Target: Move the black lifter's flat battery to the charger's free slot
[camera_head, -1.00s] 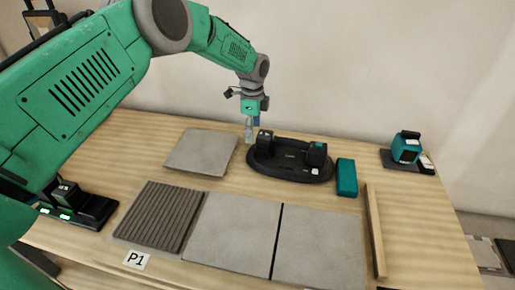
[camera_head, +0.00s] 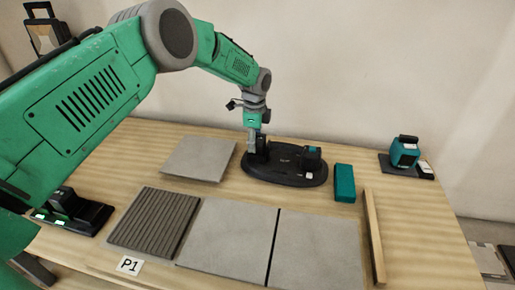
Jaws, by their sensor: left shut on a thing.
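The black lifter (camera_head: 285,178) is an oval black base at the back middle of the table. Its battery (camera_head: 261,146), a small dark block, stands at the lifter's left end. My left gripper (camera_head: 252,144) comes down from above and is shut on this battery, which still sits at the lifter; the fingers partly hide it. The charger (camera_head: 92,218) is a black unit at the left table edge. A dark battery (camera_head: 62,199) stands in its left part, with green lights beside it; its right part looks empty. My right gripper is not in view.
A teal box (camera_head: 345,183) lies right of the lifter. A grey tile (camera_head: 198,159) lies to its left. A ribbed tile (camera_head: 155,219) and two flat tiles (camera_head: 228,238) lie in front. A wooden strip (camera_head: 374,235) and a teal device (camera_head: 404,152) are at right.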

